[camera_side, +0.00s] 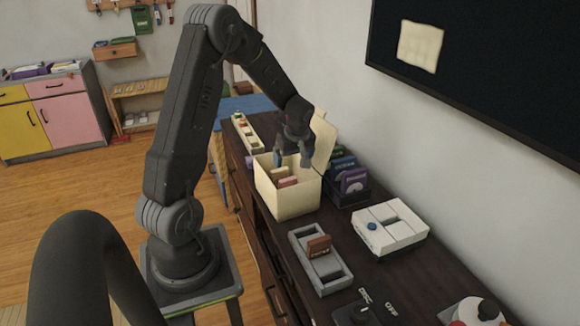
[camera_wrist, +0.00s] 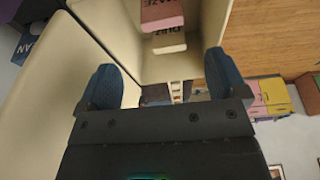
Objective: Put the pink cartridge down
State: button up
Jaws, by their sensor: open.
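The pink cartridge (camera_side: 288,182) is inside the open cream box (camera_side: 291,203), next to a cream cartridge (camera_side: 279,172). In the wrist view, the pink cartridge (camera_wrist: 161,14) is at the top edge with its lettering upside down, and the cream cartridge (camera_wrist: 164,43) is just below it. My gripper (camera_side: 293,158) is over the box opening, with its blue fingers apart. The wrist view shows nothing between the fingers (camera_wrist: 160,80). The lower parts of both cartridges are hidden in the box.
The box's raised lid (camera_side: 324,140) stands close behind my gripper. A dark bin of purple and teal cartridges (camera_side: 353,182) is to the right. A grey tray with a brown cartridge (camera_side: 319,246) and a white console (camera_side: 390,227) are nearer on the dark cabinet.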

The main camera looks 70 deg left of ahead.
jog(key=d+r+m+t, duration=0.2)
jog(key=d+r+m, duration=0.3)
jog(key=d+r, duration=0.45)
jog(key=s+d+r+m+t+h, duration=0.1)
jog(key=s+d+r+m, duration=0.2)
jog(key=d, duration=0.4)
jog(key=s+d+r+m+t+h, duration=0.1)
jog(key=s+d+r+m, duration=0.2)
jog(key=s+d+m, duration=0.3)
jog(key=s+d+r+m+t+h, duration=0.1)
jog(key=s+d+r+m, duration=0.2)
jog(key=d, duration=0.4)
jog(key=shift+s+d+m+t, duration=0.3)
jog(key=shift+s+m, duration=0.4)
jog(key=shift+s, duration=0.05)
